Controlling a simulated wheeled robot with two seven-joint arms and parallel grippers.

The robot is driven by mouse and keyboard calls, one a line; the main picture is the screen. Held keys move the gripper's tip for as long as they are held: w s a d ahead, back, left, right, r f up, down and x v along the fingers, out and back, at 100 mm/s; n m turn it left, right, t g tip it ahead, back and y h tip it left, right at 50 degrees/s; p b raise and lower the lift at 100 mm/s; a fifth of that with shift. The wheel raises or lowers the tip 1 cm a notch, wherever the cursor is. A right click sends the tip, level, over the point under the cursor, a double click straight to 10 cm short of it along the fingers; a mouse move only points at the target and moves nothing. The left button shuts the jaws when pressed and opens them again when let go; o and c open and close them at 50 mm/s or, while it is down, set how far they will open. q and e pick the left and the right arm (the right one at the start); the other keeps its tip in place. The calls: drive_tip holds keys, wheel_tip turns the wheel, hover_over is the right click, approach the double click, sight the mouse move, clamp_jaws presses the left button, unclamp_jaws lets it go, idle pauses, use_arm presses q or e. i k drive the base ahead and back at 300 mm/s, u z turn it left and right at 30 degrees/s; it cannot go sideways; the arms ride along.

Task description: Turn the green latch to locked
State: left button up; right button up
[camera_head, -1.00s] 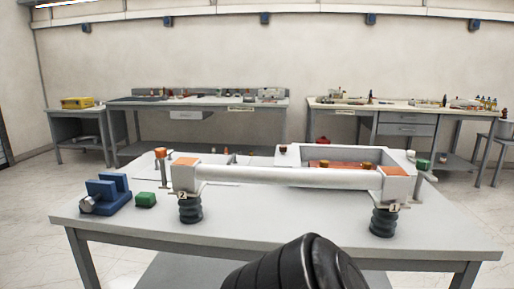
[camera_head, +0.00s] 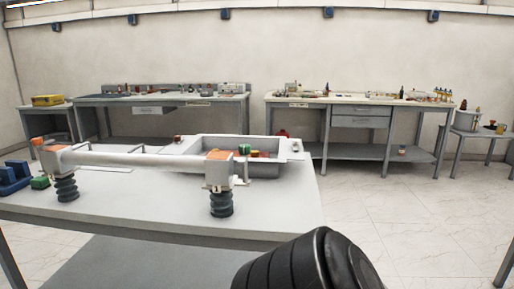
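Neither of my grippers is in view. A black ribbed part of my own arm shows at the bottom centre, well in front of the table and apart from the latch.
The near grey table (camera_head: 150,210) ends right of the assembly. A blue fixture (camera_head: 12,176) and green block (camera_head: 40,183) sit at left. Benches stand at the back wall. The floor at right (camera_head: 410,215) is clear.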

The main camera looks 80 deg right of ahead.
sight(245, 150)
drive_tip(key=z, duration=1.75)
